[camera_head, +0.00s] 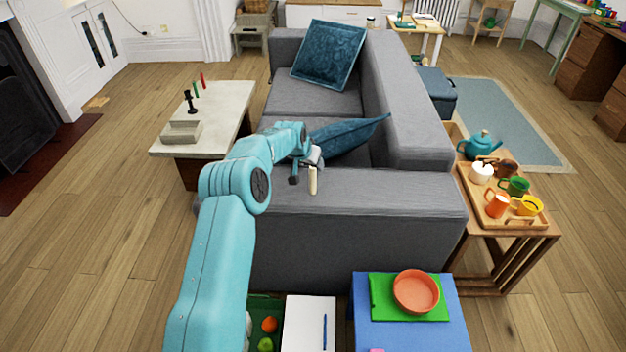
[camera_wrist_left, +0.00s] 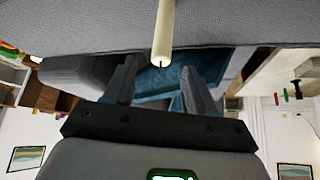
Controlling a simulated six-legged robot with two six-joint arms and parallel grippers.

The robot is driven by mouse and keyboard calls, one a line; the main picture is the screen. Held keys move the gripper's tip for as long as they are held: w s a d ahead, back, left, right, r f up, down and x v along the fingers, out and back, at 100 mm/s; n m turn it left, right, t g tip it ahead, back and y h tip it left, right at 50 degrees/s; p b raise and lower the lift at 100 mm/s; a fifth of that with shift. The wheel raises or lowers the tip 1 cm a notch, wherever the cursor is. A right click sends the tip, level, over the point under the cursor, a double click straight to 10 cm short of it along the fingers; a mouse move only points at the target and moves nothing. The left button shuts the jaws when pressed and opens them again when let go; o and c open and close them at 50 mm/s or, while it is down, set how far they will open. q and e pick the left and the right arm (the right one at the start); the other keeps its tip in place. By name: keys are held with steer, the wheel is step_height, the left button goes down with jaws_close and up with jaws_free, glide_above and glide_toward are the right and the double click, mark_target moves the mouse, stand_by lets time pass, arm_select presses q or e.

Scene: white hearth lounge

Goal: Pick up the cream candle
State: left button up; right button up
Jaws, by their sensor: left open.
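The cream candle (camera_head: 312,181) stands upright on the near grey armrest of the sofa in the head view. In the left wrist view, which is upside down, the candle (camera_wrist_left: 164,32) hangs in from the top edge with its dark wick toward the fingers. My left gripper (camera_head: 304,168) is open beside the candle, at the end of the teal arm. In the wrist view its two fingers (camera_wrist_left: 159,72) stand apart, with the candle's wick end lined up between their tips. How far ahead of the tips it is, I cannot tell. My right gripper is not in view.
A teal cushion (camera_head: 347,138) lies just behind the gripper on the sofa (camera_head: 420,198). A low table (camera_head: 228,107) with dark and coloured candlesticks stands left. A blue surface (camera_head: 362,310) holds an orange bowl in front.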

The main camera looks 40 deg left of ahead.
mark_target(313, 179)
arm_select(q)
steer(key=x, duration=0.3)
steer(key=shift+w+a+f, duration=0.1)
steer(key=shift+w+f, duration=0.05)
steer(key=shift+f, duration=0.15)
jaws_close()
steer(key=shift+r, duration=0.2)
